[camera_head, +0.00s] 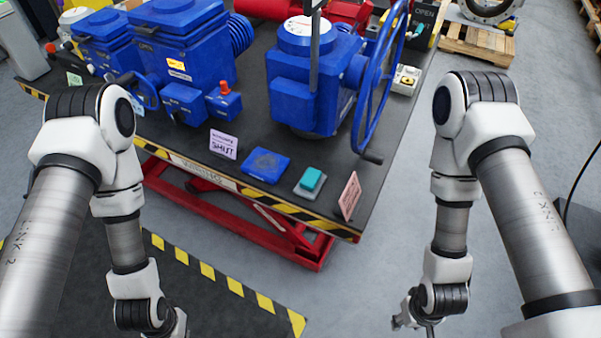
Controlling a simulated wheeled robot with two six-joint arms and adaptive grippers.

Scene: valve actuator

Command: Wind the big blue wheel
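The big blue wheel (367,80) is a spoked handwheel, seen nearly edge-on at the right side of a blue valve actuator (290,90). My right gripper (403,321) hangs low at the bottom edge, right of the table and well apart from the wheel. It is small and partly cut off, so its opening cannot be told. My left arm ends at the bottom edge, left of centre, in front of the table. Its fingers are cut off by the frame.
The actuator stands on a dark table (185,140) with a striped edge and red lift frame. A blue plate (264,165), a teal button block (311,179) and small signs line its front. Another blue machine (180,60) stands left. Grey floor is free at right; a pallet (480,45) lies behind.

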